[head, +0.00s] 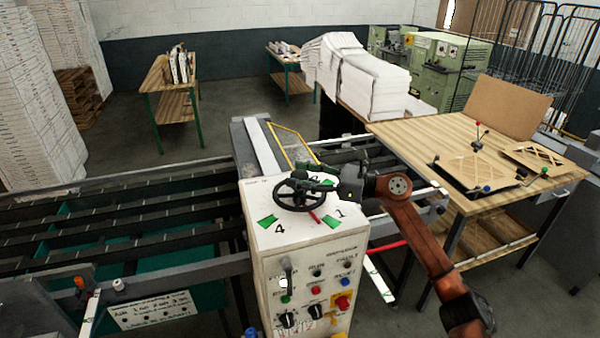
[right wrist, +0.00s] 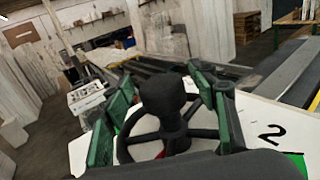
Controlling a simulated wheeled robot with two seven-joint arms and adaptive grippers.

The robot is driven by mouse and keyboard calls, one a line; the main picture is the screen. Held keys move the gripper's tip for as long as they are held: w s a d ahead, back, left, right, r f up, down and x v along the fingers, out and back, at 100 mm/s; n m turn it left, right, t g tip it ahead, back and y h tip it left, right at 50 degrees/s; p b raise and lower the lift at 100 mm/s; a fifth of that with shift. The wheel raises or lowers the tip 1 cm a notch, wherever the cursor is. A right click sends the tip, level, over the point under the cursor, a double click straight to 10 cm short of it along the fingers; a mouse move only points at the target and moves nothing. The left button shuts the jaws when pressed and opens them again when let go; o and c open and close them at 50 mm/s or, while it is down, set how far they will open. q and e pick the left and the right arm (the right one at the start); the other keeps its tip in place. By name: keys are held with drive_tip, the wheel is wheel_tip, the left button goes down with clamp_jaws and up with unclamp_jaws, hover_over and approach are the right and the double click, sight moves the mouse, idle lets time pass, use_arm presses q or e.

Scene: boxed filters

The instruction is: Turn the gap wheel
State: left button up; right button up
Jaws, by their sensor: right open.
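The gap wheel (head: 282,196) is a black spoked handwheel lying on top of a white control box (head: 262,235). My right gripper (head: 322,178) reaches in from the right, over the wheel's far right side. In the right wrist view the open green fingers stand either side of a black knob (right wrist: 162,95), with the wheel's spokes and rim (right wrist: 125,145) below. I cannot tell whether a finger touches it. My left gripper is out of view.
Buttons and knobs cover the box's front, including a red button (head: 342,302) on yellow. Dark conveyor rails (head: 130,215) run to the left. A wooden table (head: 410,130) with frames stands at right. Stacked white sheets (head: 365,75) lie behind.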

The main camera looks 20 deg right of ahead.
drive_tip(key=shift+w+a, duration=0.1)
drive_tip(key=shift+a, duration=0.05)
clamp_jaws()
idle(0.6)
